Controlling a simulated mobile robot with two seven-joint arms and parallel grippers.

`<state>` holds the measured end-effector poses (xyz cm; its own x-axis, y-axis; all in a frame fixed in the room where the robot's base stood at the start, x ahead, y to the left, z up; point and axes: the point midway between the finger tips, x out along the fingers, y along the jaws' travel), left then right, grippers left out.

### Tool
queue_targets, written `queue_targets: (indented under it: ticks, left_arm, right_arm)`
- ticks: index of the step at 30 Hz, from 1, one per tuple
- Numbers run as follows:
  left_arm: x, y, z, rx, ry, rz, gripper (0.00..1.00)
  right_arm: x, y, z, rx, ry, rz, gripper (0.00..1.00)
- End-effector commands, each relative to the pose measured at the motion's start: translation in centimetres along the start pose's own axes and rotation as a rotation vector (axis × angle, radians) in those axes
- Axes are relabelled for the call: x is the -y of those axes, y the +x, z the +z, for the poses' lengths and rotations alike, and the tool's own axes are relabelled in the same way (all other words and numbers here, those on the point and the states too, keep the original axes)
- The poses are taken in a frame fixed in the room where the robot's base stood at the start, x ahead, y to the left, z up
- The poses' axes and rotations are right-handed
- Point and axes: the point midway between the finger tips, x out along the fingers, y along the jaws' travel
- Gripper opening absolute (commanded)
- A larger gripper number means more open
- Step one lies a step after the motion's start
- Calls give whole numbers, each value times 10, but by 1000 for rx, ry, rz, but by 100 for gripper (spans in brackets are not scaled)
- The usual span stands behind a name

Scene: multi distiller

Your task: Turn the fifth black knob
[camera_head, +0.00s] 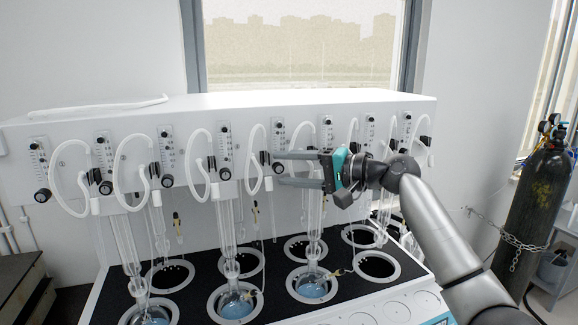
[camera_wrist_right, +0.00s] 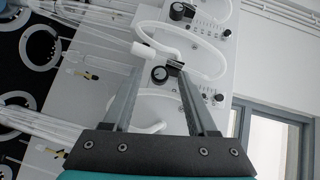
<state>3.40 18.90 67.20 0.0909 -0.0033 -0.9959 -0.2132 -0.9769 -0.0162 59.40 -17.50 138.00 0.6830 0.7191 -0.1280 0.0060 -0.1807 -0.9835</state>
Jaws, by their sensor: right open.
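The fifth black knob (camera_head: 278,168) from the left sits below its flow meter (camera_head: 279,133) on the white distiller panel. My right gripper (camera_head: 280,169) comes in from the right, open, with one finger above and one below this knob in the head view. In the right wrist view, a round black knob (camera_wrist_right: 160,74) with a pale mark shows between the fingertips of my right gripper (camera_wrist_right: 160,78). Nothing is held. I cannot tell whether the fingertips reach around the knob or stop short of it. My left gripper is not in view.
Other black knobs (camera_head: 225,174) line the panel on the left. White looped tubes (camera_head: 256,160) hang close to the fingers. Glass columns and flasks (camera_head: 313,287) stand below in the black bench. A dark gas cylinder (camera_head: 541,190) stands at the right.

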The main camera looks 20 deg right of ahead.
Motion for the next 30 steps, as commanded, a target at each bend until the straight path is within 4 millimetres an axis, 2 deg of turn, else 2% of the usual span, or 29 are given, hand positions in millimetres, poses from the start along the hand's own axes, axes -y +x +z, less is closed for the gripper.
queue_targets:
  ticks: [7,23,30]
  left_arm:
    - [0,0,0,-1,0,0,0]
    - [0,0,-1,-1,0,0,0]
    - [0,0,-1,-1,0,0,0]
  right_arm:
    - [0,1,0,0,0,0,58]
    - [0,1,0,0,0,0,0]
    - [0,1,0,0,0,0,0]
